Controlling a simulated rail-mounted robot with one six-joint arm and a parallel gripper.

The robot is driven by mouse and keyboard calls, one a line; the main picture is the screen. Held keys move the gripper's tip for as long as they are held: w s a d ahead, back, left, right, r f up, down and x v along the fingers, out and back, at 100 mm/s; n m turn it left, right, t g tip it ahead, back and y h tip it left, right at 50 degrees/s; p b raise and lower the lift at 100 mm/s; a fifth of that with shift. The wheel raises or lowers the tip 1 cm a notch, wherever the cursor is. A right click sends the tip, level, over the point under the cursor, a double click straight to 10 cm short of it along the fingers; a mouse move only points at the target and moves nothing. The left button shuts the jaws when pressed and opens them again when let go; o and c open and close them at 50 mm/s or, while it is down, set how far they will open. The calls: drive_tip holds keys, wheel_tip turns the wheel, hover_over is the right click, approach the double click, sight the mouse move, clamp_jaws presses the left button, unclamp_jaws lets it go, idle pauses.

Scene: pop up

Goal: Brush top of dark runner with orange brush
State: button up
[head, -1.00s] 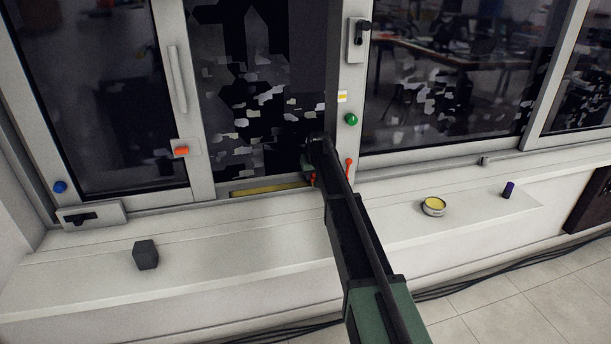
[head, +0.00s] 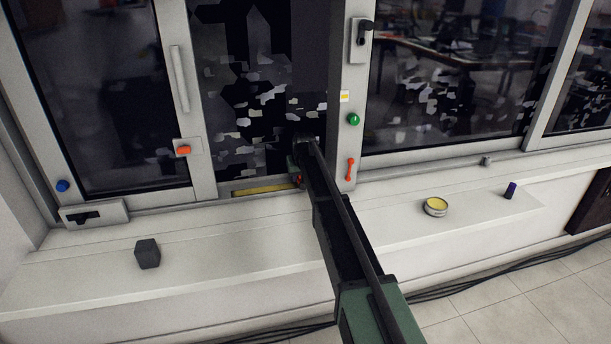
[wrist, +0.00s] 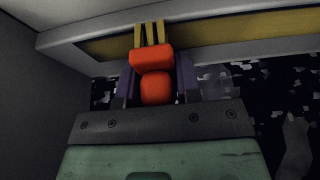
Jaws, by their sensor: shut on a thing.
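My gripper (wrist: 157,66) is shut on the orange brush (wrist: 155,87), with a purple-grey finger on each side of its handle. The brush's yellow bristles (wrist: 149,33) point up in the wrist view and overlap a yellowish strip (wrist: 100,48) along a pale frame; I cannot tell whether they touch it. In the head view this strip (head: 262,189) lies in the bottom of the middle window opening, and a red-orange bit of the brush (head: 299,181) shows beside my arm. My arm hides most of the gripper there. I cannot clearly make out a separate dark runner.
The sill carries a dark grey block (head: 148,254), a round yellow-topped tin (head: 435,207) and a small purple cylinder (head: 510,190). A red handle (head: 350,168) and green knob (head: 354,119) are on the right frame post. A latch plate (head: 94,214) is at lower left.

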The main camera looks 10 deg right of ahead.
sight(276, 184)
drive_tip(key=shift+a, duration=4.25)
drive_tip(key=shift+r, duration=0.1)
wheel_tip(276, 184, up, 6)
drive_tip(key=p, duration=0.6)
wheel_tip(276, 184, up, 3)
drive_tip(key=p, duration=0.3)
